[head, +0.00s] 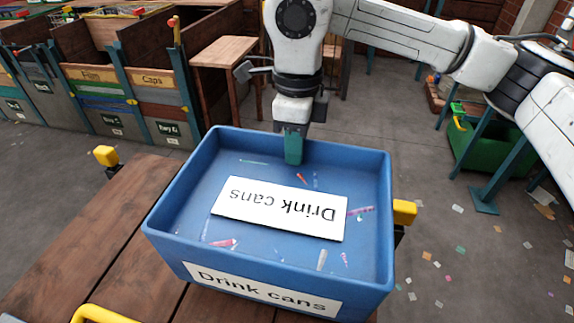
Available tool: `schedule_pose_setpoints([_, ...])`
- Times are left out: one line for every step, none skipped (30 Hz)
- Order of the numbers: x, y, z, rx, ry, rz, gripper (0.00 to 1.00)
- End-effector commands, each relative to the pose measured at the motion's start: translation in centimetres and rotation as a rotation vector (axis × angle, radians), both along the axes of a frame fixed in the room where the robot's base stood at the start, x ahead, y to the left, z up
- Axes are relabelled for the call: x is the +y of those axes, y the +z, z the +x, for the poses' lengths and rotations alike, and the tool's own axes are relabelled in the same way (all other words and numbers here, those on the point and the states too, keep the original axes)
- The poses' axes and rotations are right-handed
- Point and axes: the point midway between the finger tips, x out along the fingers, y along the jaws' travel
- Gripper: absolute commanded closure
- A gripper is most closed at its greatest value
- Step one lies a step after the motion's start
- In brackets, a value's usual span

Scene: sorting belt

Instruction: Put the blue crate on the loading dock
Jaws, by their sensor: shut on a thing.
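The blue crate (374,220) is in the lower middle of the head view. It has a "Drink cans" label on its near wall and a white "Drink cans" card on its floor, with small coloured scraps around the card. My gripper (293,148) is at the far wall of the crate, shut on its rim, with a green finger on the inner side. The finger behind the wall is hidden. The crate is over a brown plank surface (120,240); I cannot tell whether it touches the planks. I cannot tell whether this surface is the loading dock.
Yellow-capped posts stand left (106,156) and right (404,212) of the crate. A yellow rail (92,314) is at the near left edge. Labelled sorting bins (160,95) and a wooden stand (224,52) are behind. A green bin (490,150) is at right. Floor at right has scattered scraps.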

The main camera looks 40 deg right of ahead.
Motion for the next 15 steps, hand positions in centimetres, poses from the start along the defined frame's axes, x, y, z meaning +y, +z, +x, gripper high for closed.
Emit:
schedule_pose_setpoints([0.1,-0.6,0.4,0.002,0.001,0.004,1.00])
schedule_pose_setpoints([0.2,-0.8,0.6,0.002,0.001,0.004,1.00])
schedule_pose_setpoints([0.2,-1.0,0.8,0.002,0.001,0.004,1.00])
schedule_pose_setpoints([0.2,-1.1,0.9,0.001,0.002,0.003,1.00])
schedule_pose_setpoints([0.2,-1.2,1.0,0.001,0.002,0.003,1.00])
schedule_pose_setpoints([0.2,-1.3,1.1,0.000,0.002,0.004,1.00])
schedule_pose_setpoints([0.2,-1.3,1.2,0.000,0.001,0.003,1.00])
schedule_pose_setpoints([0.2,-1.4,1.2,0.000,0.001,0.004,1.00])
schedule_pose_setpoints([0.2,-1.6,1.4,0.001,0.001,0.003,1.00])
schedule_pose_setpoints([0.3,-1.8,1.5,0.001,0.000,0.003,1.00])
schedule_pose_setpoints([0.3,-2.0,1.7,0.002,0.000,0.004,1.00])
schedule_pose_setpoints([0.3,-2.4,1.9,0.002,0.001,0.004,1.00])
schedule_pose_setpoints([0.3,-2.8,2.0,0.002,0.001,0.004,1.00])
schedule_pose_setpoints([0.3,-3.3,1.9,0.002,0.001,0.005,1.00])
schedule_pose_setpoints([0.3,-3.9,1.9,0.002,0.001,0.005,1.00])
